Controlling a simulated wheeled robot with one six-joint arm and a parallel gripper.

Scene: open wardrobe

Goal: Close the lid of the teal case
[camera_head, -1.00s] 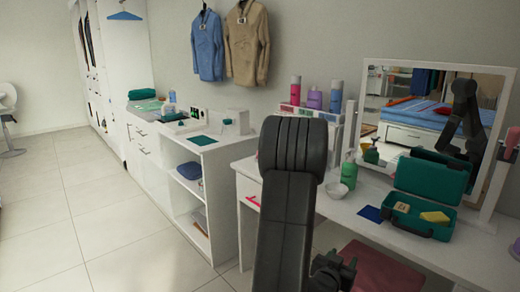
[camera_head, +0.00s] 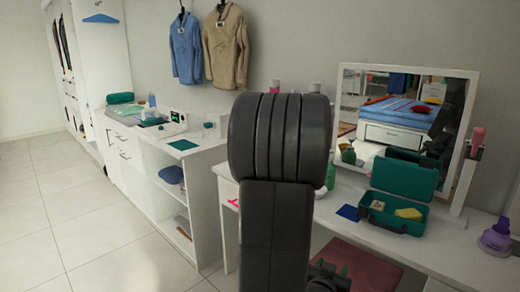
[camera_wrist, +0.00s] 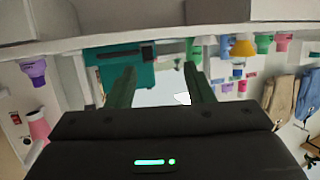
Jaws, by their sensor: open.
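The teal case (camera_head: 398,222) stands on the white table in front of the mirror. Its lid (camera_head: 404,178) is open and raised at the back. A yellow block (camera_head: 408,213) and a beige block (camera_head: 377,205) lie in its base. In the wrist view, which looks upside down, a teal panel of the case (camera_wrist: 112,64) shows beyond my gripper (camera_wrist: 160,82). My gripper's two dark fingers are apart with nothing held between them. One finger overlaps the panel in the picture; contact cannot be told. In the head view my arm hides the fingers.
The mirror (camera_head: 470,135) stands behind the case. A blue square (camera_head: 349,212) lies left of it, and a purple bottle (camera_head: 497,238) stands to the right. A red seat (camera_head: 360,268) is below the table. The floor (camera_head: 70,220) at left is clear.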

